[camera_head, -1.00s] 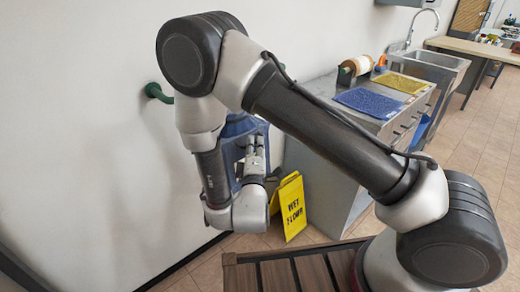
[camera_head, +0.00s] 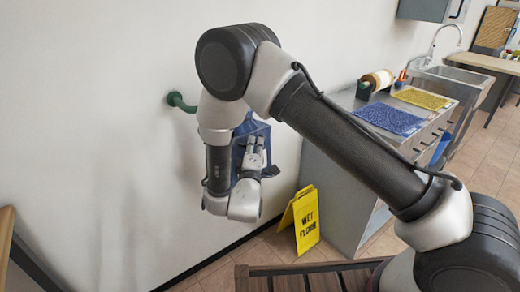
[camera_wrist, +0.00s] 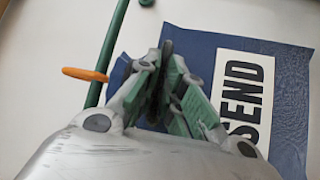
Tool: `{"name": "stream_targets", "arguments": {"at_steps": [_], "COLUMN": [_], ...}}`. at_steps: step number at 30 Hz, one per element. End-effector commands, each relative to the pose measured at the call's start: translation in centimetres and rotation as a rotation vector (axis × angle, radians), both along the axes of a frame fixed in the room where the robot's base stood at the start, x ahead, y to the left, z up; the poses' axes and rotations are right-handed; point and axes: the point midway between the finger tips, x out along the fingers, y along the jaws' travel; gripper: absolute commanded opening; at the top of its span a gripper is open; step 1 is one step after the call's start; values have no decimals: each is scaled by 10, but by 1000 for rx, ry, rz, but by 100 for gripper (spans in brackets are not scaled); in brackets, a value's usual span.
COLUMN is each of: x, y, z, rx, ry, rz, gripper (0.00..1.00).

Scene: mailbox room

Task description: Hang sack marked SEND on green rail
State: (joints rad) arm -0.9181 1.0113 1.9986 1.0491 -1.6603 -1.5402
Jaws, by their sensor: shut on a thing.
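The blue sack (camera_wrist: 293,62) carries a white label reading SEND, seen turned sideways in the wrist view. My gripper (camera_wrist: 165,72) is shut on the sack's edge, its green-padded fingers close together; the exact grip is partly hidden by the fingers. In the head view the sack (camera_head: 251,129) hangs behind my gripper (camera_head: 254,150), mostly covered by my arm. The green rail (camera_wrist: 107,52) runs to the left of the gripper in the wrist view, apart from the fingers. In the head view only the rail's rounded end (camera_head: 181,102) shows left of my arm.
An orange piece (camera_wrist: 85,74) crosses the rail in the wrist view. A yellow wet-floor sign (camera_head: 305,220) stands below right of my gripper, beside a metal counter (camera_head: 345,180). A wooden edge (camera_head: 6,235) shows at far left.

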Motion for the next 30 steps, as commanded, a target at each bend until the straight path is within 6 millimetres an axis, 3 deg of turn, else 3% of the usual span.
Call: {"name": "stream_targets", "arguments": {"at_steps": [10,21,30], "x": [25,24,24], "y": [17,17,17], "z": [1,-30,-41], "rx": [3,0,0], "ry": [-2,-1,-1], "rz": [0,1,1], "gripper": [0,0,0]}}
